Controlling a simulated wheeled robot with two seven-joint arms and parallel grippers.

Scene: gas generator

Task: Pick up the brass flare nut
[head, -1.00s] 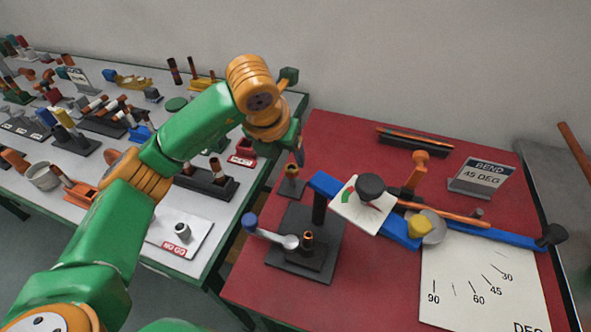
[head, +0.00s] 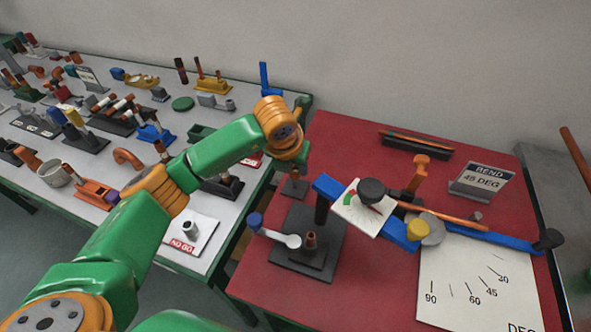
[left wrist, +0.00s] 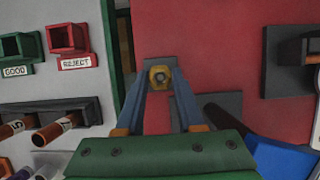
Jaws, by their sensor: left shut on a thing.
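The brass flare nut (left wrist: 160,76) shows in the left wrist view between the tips of my left gripper (left wrist: 161,80), which is shut on it. A small dark stand (left wrist: 157,115) shows just below and behind the nut; I cannot tell whether the nut is clear of it. In the head view my left gripper (head: 298,168) points down over the stand (head: 295,188) near the red table's left edge. The wrist hides the nut there. My right gripper is not in view.
The red table (head: 345,140) also holds a flaring stand (head: 311,242) and a tube bender with a blue arm (head: 330,188), close to the right of my gripper. A white table (head: 75,205) with several fittings stands at left. GOOD (left wrist: 18,48) and REJECT (left wrist: 70,40) bins are nearby.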

